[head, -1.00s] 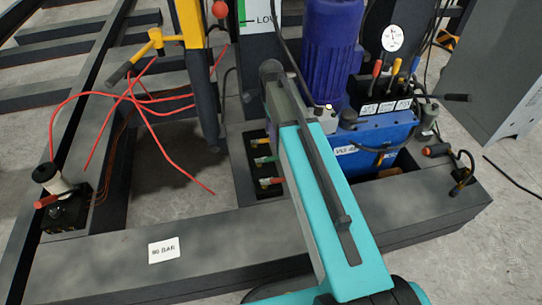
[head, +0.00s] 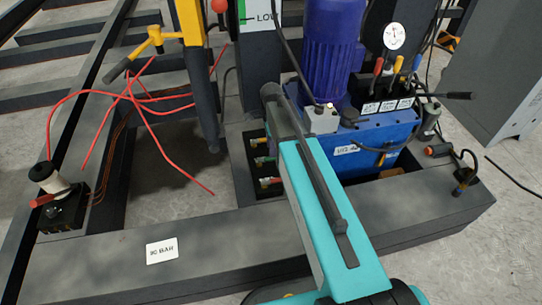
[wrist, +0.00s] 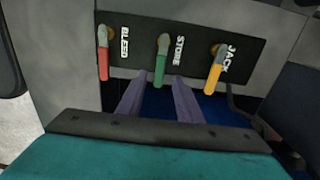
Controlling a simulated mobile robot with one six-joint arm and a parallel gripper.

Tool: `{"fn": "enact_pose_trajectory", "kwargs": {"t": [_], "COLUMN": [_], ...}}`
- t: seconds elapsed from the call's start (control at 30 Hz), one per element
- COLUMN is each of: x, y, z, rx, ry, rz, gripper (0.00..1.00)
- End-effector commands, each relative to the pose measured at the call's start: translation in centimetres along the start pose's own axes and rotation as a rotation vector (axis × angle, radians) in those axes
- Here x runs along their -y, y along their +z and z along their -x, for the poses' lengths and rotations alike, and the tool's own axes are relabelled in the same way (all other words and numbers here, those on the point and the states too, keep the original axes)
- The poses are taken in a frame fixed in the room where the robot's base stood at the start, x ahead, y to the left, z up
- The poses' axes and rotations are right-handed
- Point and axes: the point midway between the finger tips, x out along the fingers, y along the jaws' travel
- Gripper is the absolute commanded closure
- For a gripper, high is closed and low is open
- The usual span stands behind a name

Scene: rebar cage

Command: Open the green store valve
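The green store valve handle (wrist: 160,68) hangs from a brass fitting beside the label STORE in the wrist view, pointing down the picture. In the head view the green handle (head: 264,160) is the middle one of three beside my arm. My gripper (wrist: 161,84) is open, its two grey-purple fingers spread apart. The handle's lower end appears between the fingertips, with a gap visible on both sides. I cannot tell how far in depth the fingers are from it. In the head view my fingers are hidden behind my arm.
The red bleed handle (wrist: 103,54) is left of the green one and the yellow jack handle (wrist: 214,74) right, all on a black panel (wrist: 140,35). A blue pump unit (head: 375,145) stands right of my arm. Red hoses (head: 150,110) lie left.

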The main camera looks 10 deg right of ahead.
Motion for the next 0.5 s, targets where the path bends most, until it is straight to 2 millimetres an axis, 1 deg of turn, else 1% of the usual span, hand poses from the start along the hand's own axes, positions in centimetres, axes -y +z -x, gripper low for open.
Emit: {"fn": "enact_pose_trajectory", "kwargs": {"t": [0.03, 0.2, 0.33, 0.5], "x": [0.0, 0.0, 0.0, 0.0], "y": [0.0, 0.0, 0.0, 0.0], "z": [-1.0, -3.1, -4.1, -4.7], "rx": [0.000, 0.000, 0.000, 0.000], "ry": [0.001, 0.001, 0.000, 0.000], "rz": [0.000, 0.000, 0.000, 0.000], "gripper": [0.67, 0.67, 0.67, 0.67]}}
